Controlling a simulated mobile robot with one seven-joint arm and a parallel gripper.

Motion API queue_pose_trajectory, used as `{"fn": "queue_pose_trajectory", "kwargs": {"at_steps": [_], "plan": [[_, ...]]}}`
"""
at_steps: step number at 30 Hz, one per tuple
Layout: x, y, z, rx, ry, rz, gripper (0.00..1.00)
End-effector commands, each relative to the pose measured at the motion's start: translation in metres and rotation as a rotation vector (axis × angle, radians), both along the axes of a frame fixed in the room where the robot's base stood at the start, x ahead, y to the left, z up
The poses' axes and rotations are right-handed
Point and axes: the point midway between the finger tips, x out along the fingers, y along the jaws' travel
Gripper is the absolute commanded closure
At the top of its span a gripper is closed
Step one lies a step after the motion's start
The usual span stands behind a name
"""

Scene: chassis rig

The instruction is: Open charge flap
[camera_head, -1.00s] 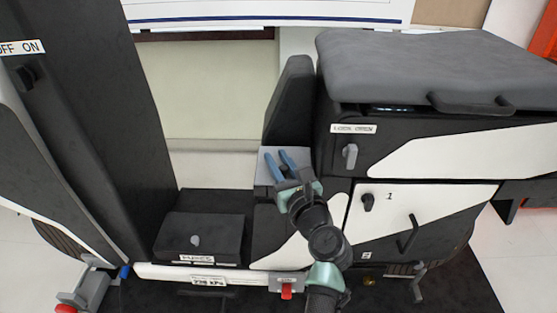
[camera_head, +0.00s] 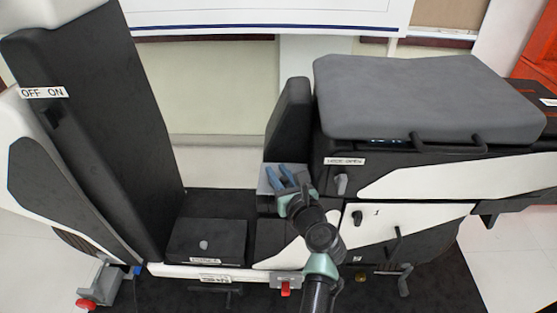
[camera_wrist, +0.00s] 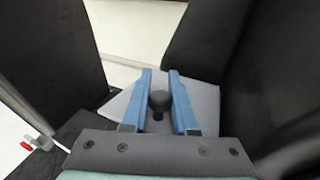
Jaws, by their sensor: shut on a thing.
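A grey flat panel (camera_head: 266,184), which looks like the charge flap, sits on top of the low black part of the chassis, in front of the upright black backrest. In the wrist view the grey panel (camera_wrist: 207,102) lies beneath my fingers, with a round dark knob (camera_wrist: 158,100) standing on it. My gripper (camera_head: 279,167) reaches over the panel. Its two blue fingers lie on either side of the knob and are shut on it in the wrist view (camera_wrist: 160,74). The panel looks flat; its hinge and near edge are hidden by my gripper.
A grey padded seat lid (camera_head: 420,95) with a handle is at the right, above a cabinet door (camera_head: 395,225) with a knob and handle. A tall black column (camera_head: 95,130) stands left. A low black box (camera_head: 207,240) with a small knob is left of my arm.

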Motion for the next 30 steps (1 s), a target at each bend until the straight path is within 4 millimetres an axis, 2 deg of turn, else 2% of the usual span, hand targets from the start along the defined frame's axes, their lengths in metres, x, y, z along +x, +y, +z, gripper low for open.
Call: {"fn": "queue_pose_trajectory", "kwargs": {"at_steps": [1, 3, 23, 24, 28, 30], "plan": [[0.0005, -0.0009, 0.0105, 0.0, 0.013, -0.003, 1.0], [0.0001, -0.0009, 0.0123, 0.0, 0.032, -0.003, 1.0], [0.0062, -0.0011, 0.0191, 0.002, 0.065, -0.004, 1.0], [0.0061, -0.0011, 0.0192, 0.001, 0.065, -0.005, 0.68], [0.0055, -0.0009, 0.018, 0.002, 0.067, -0.003, 0.45], [0.0052, -0.0007, 0.0172, 0.001, 0.069, -0.003, 0.43]]}}
